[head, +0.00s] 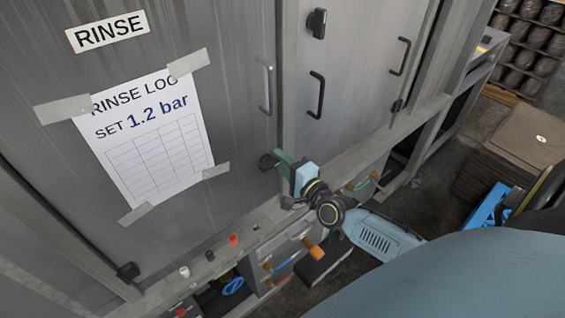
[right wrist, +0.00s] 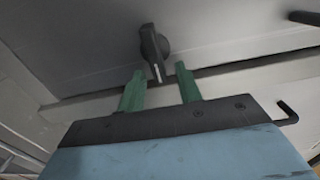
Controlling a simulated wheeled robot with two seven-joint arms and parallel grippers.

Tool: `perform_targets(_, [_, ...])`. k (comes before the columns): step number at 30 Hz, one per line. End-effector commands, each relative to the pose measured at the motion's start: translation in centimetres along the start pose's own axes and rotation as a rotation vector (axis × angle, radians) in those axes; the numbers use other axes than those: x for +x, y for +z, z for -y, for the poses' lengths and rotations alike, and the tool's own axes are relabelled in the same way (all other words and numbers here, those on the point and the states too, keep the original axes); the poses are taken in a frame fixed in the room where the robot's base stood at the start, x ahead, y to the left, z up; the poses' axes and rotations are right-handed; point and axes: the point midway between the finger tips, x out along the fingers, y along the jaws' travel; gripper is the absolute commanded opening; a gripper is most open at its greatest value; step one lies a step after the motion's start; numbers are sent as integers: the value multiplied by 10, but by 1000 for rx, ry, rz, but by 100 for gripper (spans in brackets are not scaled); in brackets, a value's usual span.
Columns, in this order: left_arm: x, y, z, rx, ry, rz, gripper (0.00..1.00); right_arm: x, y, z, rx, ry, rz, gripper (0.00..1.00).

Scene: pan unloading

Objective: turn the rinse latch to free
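The rinse latch is a dark knob (head: 268,161) near the right edge of the grey door under the RINSE sign (head: 107,32). In the right wrist view the latch (right wrist: 152,42) shows a narrow grip with a pale line at its lower end. My right gripper (head: 280,162) is at the latch, partly covering it in the head view. In the right wrist view its green fingers (right wrist: 159,71) are apart, with the latch's lower end between their tips. I cannot tell whether either finger touches it. My left gripper is not in view.
A taped rinse log sheet (head: 153,141) reads 1.2 bar. A metal door handle (head: 267,90) is above the latch. The neighbouring door has another dark knob (head: 317,22) and a black handle (head: 317,95). A ledge below carries a red button (head: 233,239) and other knobs.

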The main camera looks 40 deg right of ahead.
Motion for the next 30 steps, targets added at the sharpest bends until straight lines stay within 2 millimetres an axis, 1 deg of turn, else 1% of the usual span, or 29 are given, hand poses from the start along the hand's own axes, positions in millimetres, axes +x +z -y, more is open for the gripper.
perform_targets(8, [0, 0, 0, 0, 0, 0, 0, -1, 0, 0, -2, 0, 0, 35])
perform_targets(11, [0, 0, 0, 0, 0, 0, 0, -7, 0, -1, -2, 2, 0, 35])
perform_targets(14, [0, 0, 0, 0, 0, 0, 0, -19, 0, -1, -2, 3, 0, 35])
perform_targets(24, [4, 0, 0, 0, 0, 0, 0, -88, 0, -2, -3, 5, 1, 35])
perform_targets(27, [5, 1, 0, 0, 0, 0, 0, -105, 0, -2, -3, 4, 1, 35])
perform_targets(30, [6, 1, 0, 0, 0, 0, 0, -119, 0, -1, -3, 2, 0, 35])
